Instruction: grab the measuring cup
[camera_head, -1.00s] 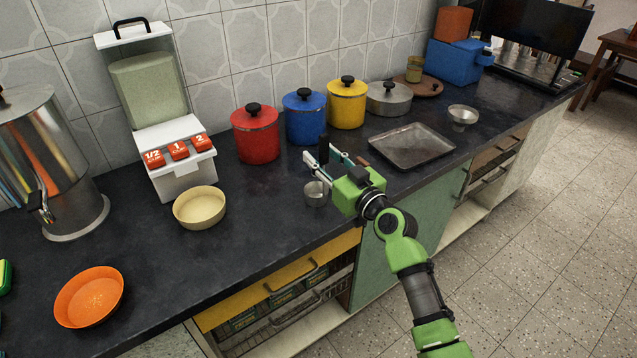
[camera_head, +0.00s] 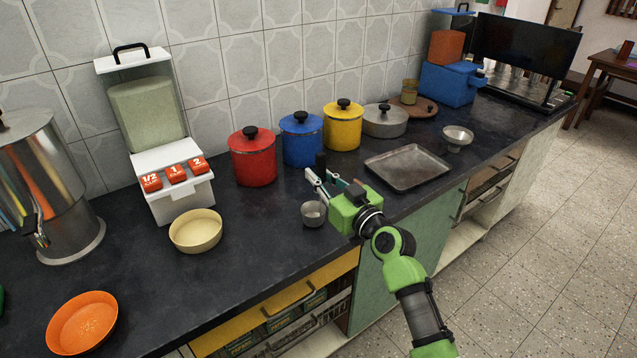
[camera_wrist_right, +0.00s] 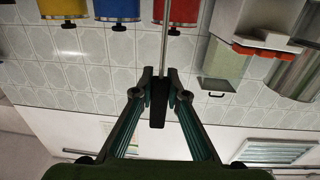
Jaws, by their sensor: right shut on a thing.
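The measuring cup (camera_head: 313,213) is a small steel cup with a long thin stem and a black handle (camera_head: 320,160) that stands up above it. In the head view the cup is near the front of the dark counter. I cannot tell whether its base touches the counter. My right gripper (camera_head: 319,177) reaches in from the right and is shut on the upper stem and handle. In the right wrist view the gripper (camera_wrist_right: 158,82) has its fingertips around the black handle (camera_wrist_right: 157,112); the cup is out of that picture. My left gripper is not in view.
A cream bowl (camera_head: 196,231) and a white dispenser (camera_head: 171,172) stand left of the cup. Red (camera_head: 253,160), blue (camera_head: 302,141) and yellow (camera_head: 343,128) canisters stand behind. A metal tray (camera_head: 407,167) lies to the right. An orange bowl (camera_head: 82,322) is at front left.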

